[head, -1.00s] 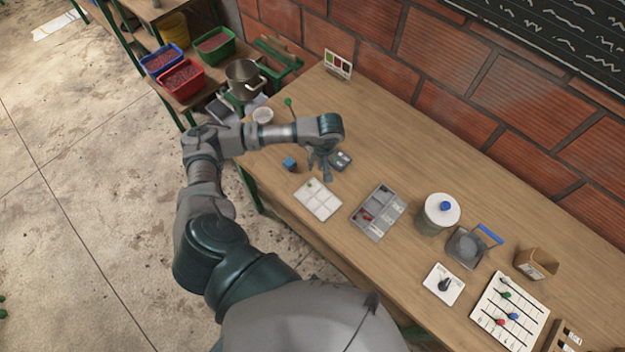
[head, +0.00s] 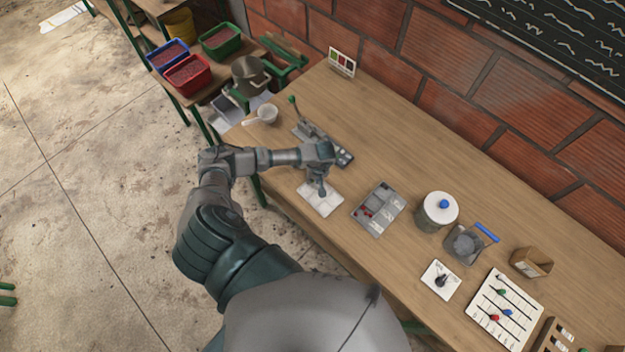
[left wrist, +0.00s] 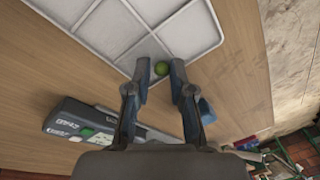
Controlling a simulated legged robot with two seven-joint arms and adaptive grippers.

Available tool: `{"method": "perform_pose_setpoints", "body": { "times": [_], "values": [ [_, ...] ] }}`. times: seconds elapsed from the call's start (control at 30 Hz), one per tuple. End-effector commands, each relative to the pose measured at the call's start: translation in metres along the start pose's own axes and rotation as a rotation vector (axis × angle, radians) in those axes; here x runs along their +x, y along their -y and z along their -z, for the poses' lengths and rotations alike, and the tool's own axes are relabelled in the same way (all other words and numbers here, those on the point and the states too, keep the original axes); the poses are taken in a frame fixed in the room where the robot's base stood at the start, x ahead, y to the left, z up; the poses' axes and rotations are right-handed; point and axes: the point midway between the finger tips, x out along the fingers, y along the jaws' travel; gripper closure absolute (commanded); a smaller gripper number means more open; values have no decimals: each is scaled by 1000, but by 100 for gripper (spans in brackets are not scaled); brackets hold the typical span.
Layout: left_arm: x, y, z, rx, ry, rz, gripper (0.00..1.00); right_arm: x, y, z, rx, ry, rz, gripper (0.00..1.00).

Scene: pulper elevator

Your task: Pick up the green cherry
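The green cherry (left wrist: 162,68) shows in the left wrist view as a small green ball at the corner of the white compartment tray (left wrist: 118,66). It lies between and just beyond the fingertips of my left gripper (left wrist: 161,70). The fingers are apart, one on each side of it in the picture; I cannot tell whether either touches it. In the head view my left gripper (head: 321,190) hangs over the white tray (head: 318,206) and hides the cherry. My right gripper is not in view.
A grey device (left wrist: 85,122) and a blue block (left wrist: 206,111) are close to the left gripper. A grey sorting tray (head: 379,211) with red cherries is to the right. A white cup (head: 267,113) stands near the table's left end. The table's back middle is clear.

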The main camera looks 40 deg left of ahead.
Motion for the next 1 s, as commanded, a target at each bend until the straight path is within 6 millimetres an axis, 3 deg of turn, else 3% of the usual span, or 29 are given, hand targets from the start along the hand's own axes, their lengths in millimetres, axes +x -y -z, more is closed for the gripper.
{"method": "perform_pose_setpoints", "body": {
  "times": [0.13,0.23,0.27,0.73,1.0],
  "values": [
    [1,1,1,0,1,-1,77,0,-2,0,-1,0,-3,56],
    [1,2,1,0,2,-1,92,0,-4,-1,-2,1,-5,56],
    [1,2,1,0,2,-1,93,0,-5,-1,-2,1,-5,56],
    [-2,2,1,0,1,-1,93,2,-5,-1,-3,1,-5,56],
    [-30,5,5,0,-1,-4,93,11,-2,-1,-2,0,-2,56]
  ]
}}
